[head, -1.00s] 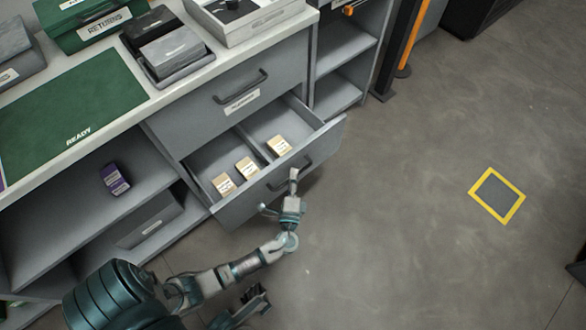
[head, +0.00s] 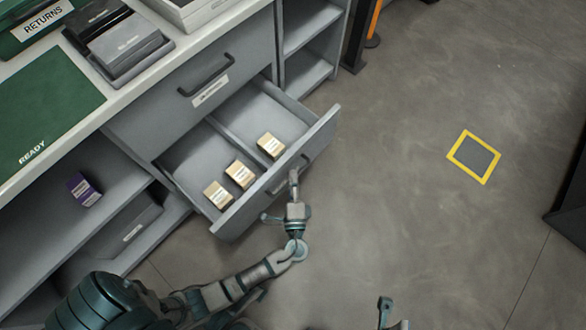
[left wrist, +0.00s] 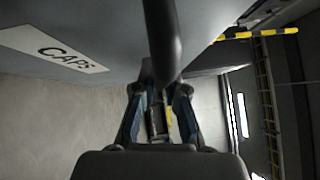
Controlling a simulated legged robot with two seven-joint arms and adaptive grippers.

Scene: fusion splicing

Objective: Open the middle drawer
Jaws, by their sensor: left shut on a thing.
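A grey drawer (head: 265,108) below a labelled top drawer is pulled well out of the cabinet. Several small beige boxes, among them a box (head: 271,145) by the divider, lie inside. My left gripper (head: 294,178) is at the outer side of the drawer front, shut on its dark bar handle (head: 303,163). In the left wrist view the handle (left wrist: 162,40) runs down between the gripper fingers (left wrist: 158,110), beside a "CAPS" label (left wrist: 52,47) on the front. A part of what seems to be my right gripper (head: 388,315) shows at the bottom edge; its jaws are unclear.
The closed top drawer (head: 215,75) sits above the open one. An open shelf with a purple box (head: 84,189) is at the left. The counter holds a green mat (head: 45,115) and grey trays (head: 125,40). Floor to the right is clear around a yellow-edged square (head: 474,157).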

